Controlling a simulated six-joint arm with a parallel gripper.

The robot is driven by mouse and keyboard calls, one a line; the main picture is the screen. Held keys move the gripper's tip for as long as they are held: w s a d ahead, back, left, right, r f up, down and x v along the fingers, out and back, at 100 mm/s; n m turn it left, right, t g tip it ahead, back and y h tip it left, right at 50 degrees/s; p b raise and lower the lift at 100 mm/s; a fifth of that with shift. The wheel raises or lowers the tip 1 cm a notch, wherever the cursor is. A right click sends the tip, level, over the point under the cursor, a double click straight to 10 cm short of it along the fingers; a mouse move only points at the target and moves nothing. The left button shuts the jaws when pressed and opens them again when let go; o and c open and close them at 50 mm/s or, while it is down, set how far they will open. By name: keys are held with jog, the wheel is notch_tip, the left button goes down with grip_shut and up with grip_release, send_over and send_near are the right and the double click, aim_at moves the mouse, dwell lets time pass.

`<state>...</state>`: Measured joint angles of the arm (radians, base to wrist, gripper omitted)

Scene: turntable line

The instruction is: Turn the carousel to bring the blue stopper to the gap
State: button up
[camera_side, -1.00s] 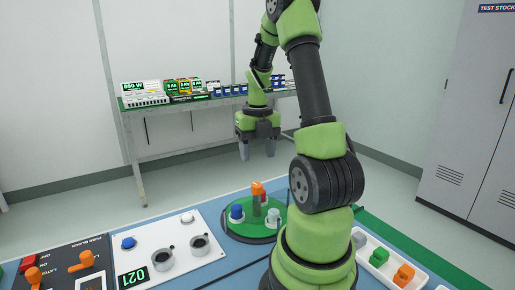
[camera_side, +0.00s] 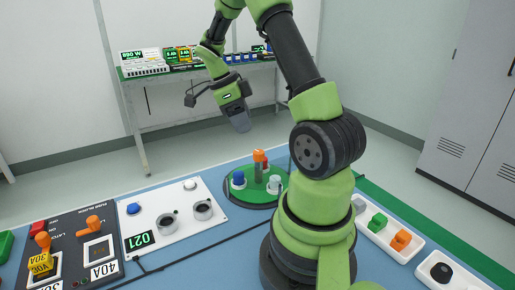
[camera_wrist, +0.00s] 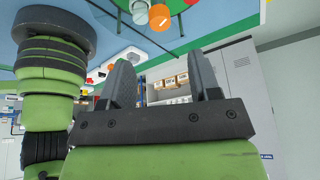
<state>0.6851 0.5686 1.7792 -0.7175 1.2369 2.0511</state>
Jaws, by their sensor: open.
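The carousel is a round green turntable (camera_side: 237,200) on the blue bench, partly behind my arm. The blue stopper (camera_side: 238,178) stands upright on its left side. An orange-topped post (camera_side: 258,158) rises near the middle, and a pale grey piece (camera_side: 274,184) stands at the front right. A small red piece shows behind the post. I cannot make out the gap. My gripper (camera_side: 240,122) is open and empty, tilted, in the air above and behind the carousel. In the wrist view, its jaws (camera_wrist: 163,82) are apart, and the orange top (camera_wrist: 159,18) shows above them.
A white panel (camera_side: 150,248) with a blue button (camera_side: 133,208) and two grey cups lies left of the carousel. A fuse block (camera_side: 75,250) is further left. A white tray (camera_side: 375,236) holds green and orange pieces at right. A stocked shelf (camera_side: 150,80) stands behind.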

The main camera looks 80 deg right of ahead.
aim_at(258, 151)
jog(key=x, duration=0.9)
jog(key=shift+f, duration=0.3)
grip_shut()
